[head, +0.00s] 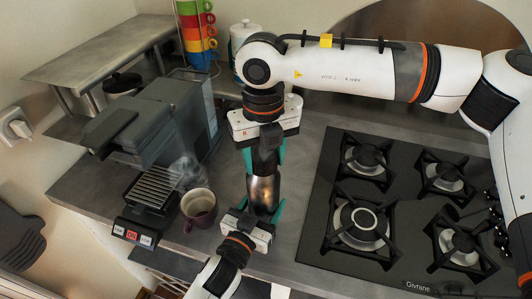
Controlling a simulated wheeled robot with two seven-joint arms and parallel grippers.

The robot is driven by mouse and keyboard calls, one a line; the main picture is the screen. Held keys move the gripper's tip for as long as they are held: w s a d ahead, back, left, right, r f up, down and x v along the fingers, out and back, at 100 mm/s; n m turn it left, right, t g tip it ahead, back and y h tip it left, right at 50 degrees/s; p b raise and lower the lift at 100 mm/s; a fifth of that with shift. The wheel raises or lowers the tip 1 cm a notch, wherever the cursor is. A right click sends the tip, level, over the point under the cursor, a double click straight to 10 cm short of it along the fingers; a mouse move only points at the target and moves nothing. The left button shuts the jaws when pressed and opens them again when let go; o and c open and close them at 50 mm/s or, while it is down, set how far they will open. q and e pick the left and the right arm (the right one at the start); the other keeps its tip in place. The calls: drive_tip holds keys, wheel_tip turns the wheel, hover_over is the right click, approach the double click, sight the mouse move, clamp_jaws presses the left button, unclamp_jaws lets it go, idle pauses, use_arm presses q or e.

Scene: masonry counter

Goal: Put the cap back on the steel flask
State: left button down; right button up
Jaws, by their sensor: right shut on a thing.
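The steel flask (262,192) shows in the middle of the head view, a shiny metal cylinder between my two grippers. My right gripper (264,163) points down over its top, with teal fingers on either side. It is shut on what looks like the dark cap, mostly hidden by the gripper and fingers. I cannot tell whether the cap touches the flask. My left gripper (260,208) comes from below in the picture, with teal fingers on both sides of the flask's lower body. Whether they press on it cannot be told.
A steaming mug (198,206) stands close left of the flask, beside the grey coffee machine (160,120). The gas hob (400,210) lies to the right. A cup rack (197,30) and a white canister (243,35) stand behind. Bare counter (300,215) shows between flask and hob.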

drive_tip(key=m, duration=0.7)
drive_tip(key=shift+a, duration=0.2)
drive_tip(key=m, duration=0.4)
drive_tip(key=shift+w+a, duration=0.1)
drive_tip(key=shift+a, duration=0.05)
drive_tip(key=m, duration=0.4)
drive_tip(key=shift+w+m, duration=0.1)
drive_tip(key=shift+m, duration=0.3)
drive_tip(key=m, duration=0.6)
drive_tip(key=shift+w+a+m, duration=0.1)
drive_tip(key=shift+w+m, duration=0.1)
drive_tip(key=shift+m, duration=0.1)
drive_tip(key=o, duration=0.9)
drive_tip(key=shift+o, duration=0.2)
drive_tip(key=shift+r, duration=2.2)
